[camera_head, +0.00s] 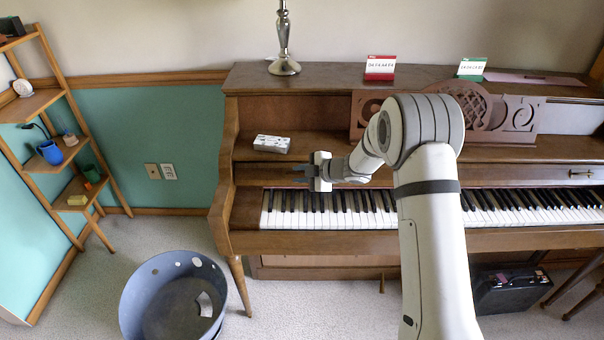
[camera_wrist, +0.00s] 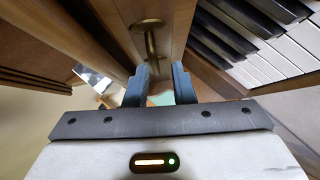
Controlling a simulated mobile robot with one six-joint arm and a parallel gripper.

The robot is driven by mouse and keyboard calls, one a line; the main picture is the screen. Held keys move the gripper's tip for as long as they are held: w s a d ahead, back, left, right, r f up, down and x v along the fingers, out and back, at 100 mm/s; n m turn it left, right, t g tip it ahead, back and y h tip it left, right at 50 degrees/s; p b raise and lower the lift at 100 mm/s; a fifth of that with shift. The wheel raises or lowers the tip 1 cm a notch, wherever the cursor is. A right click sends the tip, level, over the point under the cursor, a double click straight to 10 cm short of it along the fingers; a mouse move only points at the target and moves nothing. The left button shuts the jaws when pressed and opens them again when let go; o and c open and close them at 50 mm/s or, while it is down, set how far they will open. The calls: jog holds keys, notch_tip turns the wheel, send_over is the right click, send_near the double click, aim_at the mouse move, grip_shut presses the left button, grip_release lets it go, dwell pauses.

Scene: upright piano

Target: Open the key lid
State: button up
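The upright piano's key lid (camera_head: 500,172) is a brown wooden panel with its front strip above the keys. The keys (camera_head: 285,210) are exposed below it. A brass handle (camera_head: 580,173) is on the lid's right part. Another brass handle (camera_wrist: 149,40) shows in the wrist view on a wooden strip, just ahead of my fingertips. My gripper (camera_head: 300,172) is at the lid's left part, above the keys. In the wrist view my gripper (camera_wrist: 161,72) has its fingers apart, with a gap between the tips. The handle's near end reaches the tips; I cannot tell whether it touches them.
A white patterned box (camera_head: 271,143) lies on the piano shelf behind my gripper. A carved music stand (camera_head: 520,120), lamp (camera_head: 284,66) and red card (camera_head: 380,67) are farther back. A grey tub (camera_head: 135,300) stands on the floor, and a ladder shelf (camera_head: 60,95) at left.

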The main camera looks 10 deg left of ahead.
jog(key=shift+o, duration=0.4)
jog(key=shift+w+d, duration=0.1)
jog(key=shift+d+r, duration=0.35)
jog(key=shift+d, duration=0.05)
jog(key=v, duration=0.7)
jog(key=shift+f, duration=0.1)
